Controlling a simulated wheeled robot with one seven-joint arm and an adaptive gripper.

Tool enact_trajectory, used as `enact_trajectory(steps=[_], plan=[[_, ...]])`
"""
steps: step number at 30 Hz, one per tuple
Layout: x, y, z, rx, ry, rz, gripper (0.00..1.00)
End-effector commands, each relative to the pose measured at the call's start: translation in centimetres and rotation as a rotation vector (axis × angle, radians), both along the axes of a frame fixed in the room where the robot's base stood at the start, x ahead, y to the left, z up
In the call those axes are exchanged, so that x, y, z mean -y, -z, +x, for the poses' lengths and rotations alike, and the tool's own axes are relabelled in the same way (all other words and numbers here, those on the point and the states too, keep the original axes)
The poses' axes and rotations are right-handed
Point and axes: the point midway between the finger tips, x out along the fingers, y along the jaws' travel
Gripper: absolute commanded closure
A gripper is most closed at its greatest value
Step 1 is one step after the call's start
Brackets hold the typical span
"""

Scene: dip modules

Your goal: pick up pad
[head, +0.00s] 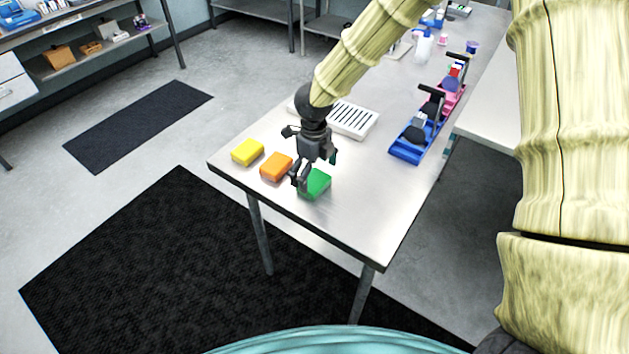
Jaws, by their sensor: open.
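Three block-shaped pads lie in a row near the front left end of the metal table (371,212): a yellow pad (247,152), an orange pad (276,167) and a green pad (316,184). The picture does not show which one the task means. My gripper (315,178) is open and points down at the green pad, with a dark finger in front of its left side. A second finger shows behind the pad's upper right. I cannot tell whether the fingers touch the pad.
A white slotted tray (352,120) lies just behind my gripper. A blue holder (408,150) and a pink holder (449,103) stand along the right edge. Bottles (423,48) stand farther back. The table's front right corner is clear.

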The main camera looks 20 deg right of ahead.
Motion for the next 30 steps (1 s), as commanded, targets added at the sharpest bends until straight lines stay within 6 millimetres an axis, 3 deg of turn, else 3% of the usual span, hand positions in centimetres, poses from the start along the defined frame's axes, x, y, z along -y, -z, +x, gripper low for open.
enact_trajectory(steps=[12,19,25,30], plan=[[0.0,3.2,0.1,0.002,-0.001,-0.001,0.0],[0.0,3.6,0.4,-0.002,-0.001,0.0,0.0],[0.1,3.5,0.4,-0.001,0.001,-0.001,0.35],[0.0,3.5,0.4,-0.001,-0.001,-0.001,0.37]])
